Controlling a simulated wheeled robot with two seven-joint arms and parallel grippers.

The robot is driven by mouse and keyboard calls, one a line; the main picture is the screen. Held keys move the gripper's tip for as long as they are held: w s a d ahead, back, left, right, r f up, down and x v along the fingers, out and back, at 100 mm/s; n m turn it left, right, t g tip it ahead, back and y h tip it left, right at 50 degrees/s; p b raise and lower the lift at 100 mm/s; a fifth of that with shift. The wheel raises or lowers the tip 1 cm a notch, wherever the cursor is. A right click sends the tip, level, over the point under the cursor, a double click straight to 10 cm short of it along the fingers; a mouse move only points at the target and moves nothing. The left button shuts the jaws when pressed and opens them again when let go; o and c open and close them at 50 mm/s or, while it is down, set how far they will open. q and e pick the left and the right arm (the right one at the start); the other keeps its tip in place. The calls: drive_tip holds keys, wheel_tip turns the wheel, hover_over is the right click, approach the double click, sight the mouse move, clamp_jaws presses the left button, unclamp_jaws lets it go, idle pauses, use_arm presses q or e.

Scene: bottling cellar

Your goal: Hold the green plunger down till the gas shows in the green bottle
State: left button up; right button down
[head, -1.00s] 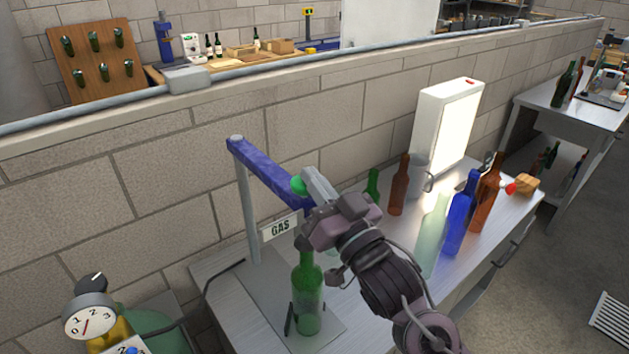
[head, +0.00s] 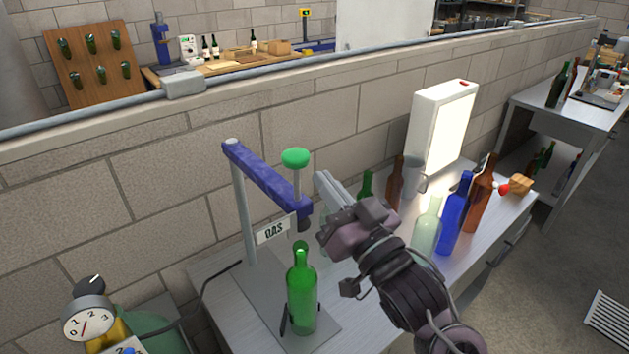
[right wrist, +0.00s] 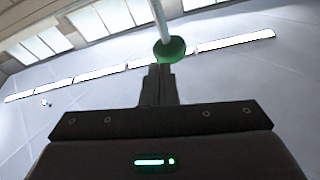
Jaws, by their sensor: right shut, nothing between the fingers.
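The green plunger (head: 295,158) stands raised on its thin metal stem above the blue arm of the gas stand (head: 265,180). The green bottle (head: 302,300) stands upright on the stand's base plate, under the end of the blue arm. I cannot tell clearly whether gas shows inside it. My right gripper (head: 322,179) is shut and empty, to the right of the plunger and a little lower, apart from it. In the right wrist view the green knob (right wrist: 170,48) appears just beyond the shut fingertips (right wrist: 160,70). My left gripper is out of view.
A gauge (head: 88,318) on a gas cylinder is at the lower left. The GAS sign (head: 273,231) hangs on the stand. Pale (head: 427,228), blue (head: 455,220) and brown (head: 481,200) bottles stand right of my arm, near a lit panel (head: 446,130). A block wall runs behind.

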drive_tip(key=b+v, duration=0.1)
drive_tip(key=v, duration=0.4)
drive_tip(key=shift+s+r+b, duration=0.1)
drive_tip(key=shift+r+b, duration=0.1)
drive_tip(key=shift+b, duration=0.2)
